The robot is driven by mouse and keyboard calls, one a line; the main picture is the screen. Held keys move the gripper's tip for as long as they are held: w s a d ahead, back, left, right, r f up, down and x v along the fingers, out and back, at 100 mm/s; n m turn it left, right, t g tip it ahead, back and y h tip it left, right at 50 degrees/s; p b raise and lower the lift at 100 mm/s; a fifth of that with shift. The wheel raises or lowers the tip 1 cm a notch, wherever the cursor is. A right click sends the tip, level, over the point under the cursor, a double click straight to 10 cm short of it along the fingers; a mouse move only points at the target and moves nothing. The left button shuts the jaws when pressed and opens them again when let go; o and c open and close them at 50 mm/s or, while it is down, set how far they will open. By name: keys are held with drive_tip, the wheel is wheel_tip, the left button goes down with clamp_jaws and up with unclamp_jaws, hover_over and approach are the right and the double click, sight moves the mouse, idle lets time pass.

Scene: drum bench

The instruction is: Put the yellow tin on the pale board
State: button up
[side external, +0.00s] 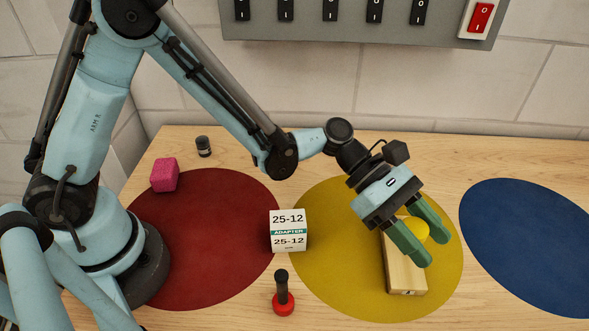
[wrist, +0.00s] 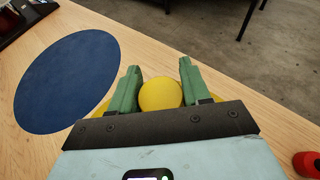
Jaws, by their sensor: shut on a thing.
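The yellow tin (side external: 416,228) shows as a smooth round yellow shape between the green fingers of my gripper (side external: 423,238). In the wrist view the tin (wrist: 160,94) sits between both fingers of my gripper (wrist: 159,80), which is shut on it. The pale board (side external: 405,277) is a light wooden block lying on the yellow disc, below the gripper. The fingers and the tin hide its far right part. I cannot tell whether the tin touches the board or is held just above it. The board is hidden in the wrist view.
The yellow disc (side external: 340,275) lies between a red disc (side external: 215,250) and a blue disc (side external: 530,240). A white adapter box (side external: 289,231), a red-based black-handled tool (side external: 283,297), a pink cube (side external: 165,175) and a small black jar (side external: 203,146) stand left. A switch panel (side external: 350,30) hangs behind.

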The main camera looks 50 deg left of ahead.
sight(423, 230)
drive_tip(key=w+f, duration=0.1)
drive_tip(key=w+a+f, duration=0.1)
drive_tip(key=w, duration=0.1)
drive_tip(key=shift+f, duration=1.95)
drive_tip(key=shift+f, duration=0.1)
drive_tip(key=o, duration=1.1)
drive_tip(key=shift+c, duration=0.2)
